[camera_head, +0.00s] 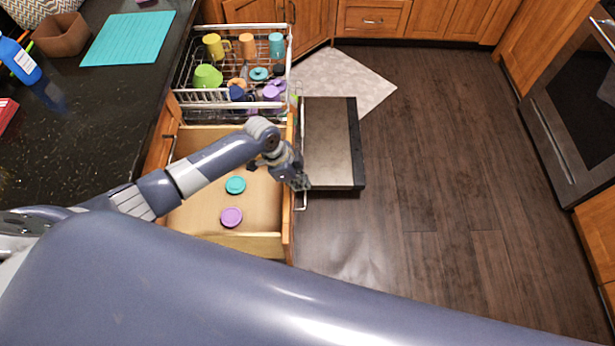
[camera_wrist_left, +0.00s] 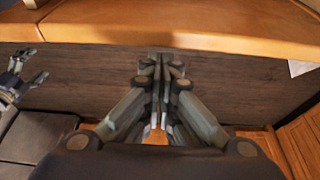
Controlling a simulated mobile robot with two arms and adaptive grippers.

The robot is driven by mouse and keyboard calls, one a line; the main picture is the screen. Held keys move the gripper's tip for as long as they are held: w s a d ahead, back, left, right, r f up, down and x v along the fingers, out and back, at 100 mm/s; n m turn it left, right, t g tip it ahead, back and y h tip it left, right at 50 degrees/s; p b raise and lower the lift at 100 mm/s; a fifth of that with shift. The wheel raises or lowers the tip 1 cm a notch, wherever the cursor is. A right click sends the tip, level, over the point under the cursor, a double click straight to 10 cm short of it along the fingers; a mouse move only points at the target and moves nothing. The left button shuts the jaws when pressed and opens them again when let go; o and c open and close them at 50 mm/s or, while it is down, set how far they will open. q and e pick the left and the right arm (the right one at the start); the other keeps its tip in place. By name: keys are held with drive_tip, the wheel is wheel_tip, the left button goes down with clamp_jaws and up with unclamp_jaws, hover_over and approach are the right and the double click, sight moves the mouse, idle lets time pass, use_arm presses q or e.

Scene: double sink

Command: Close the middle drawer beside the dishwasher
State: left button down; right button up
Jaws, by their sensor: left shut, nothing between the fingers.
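The open wooden drawer (camera_head: 205,206) stands pulled out beside the dishwasher. Its bare-wood inside holds a teal lid (camera_head: 235,185) and a purple lid (camera_head: 231,217). My left arm reaches across the drawer from the left. My left gripper (camera_head: 303,184) is shut and empty, at the outer side of the drawer front (camera_head: 289,225), close to its metal handle (camera_head: 302,202). I cannot tell whether it touches the front. In the left wrist view the shut fingers (camera_wrist_left: 160,62) point towards a wooden edge (camera_wrist_left: 160,30).
The dishwasher's upper rack (camera_head: 235,100) is out and full of cups; its door (camera_head: 331,143) lies lowered just beyond the drawer. A dark counter (camera_head: 90,125) lies left. The dark wood floor (camera_head: 450,170) to the right is clear.

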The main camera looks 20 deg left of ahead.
use_arm(q)
drive_tip(key=s+a, duration=0.3)
drive_tip(key=a, duration=0.8)
drive_tip(key=s+a+b, duration=0.1)
drive_tip(key=s+a, duration=0.2)
drive_tip(key=a, duration=0.9)
drive_tip(key=shift+s, duration=0.35)
use_arm(e)
drive_tip(key=shift+s+f, duration=0.35)
drive_tip(key=shift+s, duration=0.3)
drive_tip(key=shift+s+f, duration=0.3)
drive_tip(key=shift+s, duration=0.3)
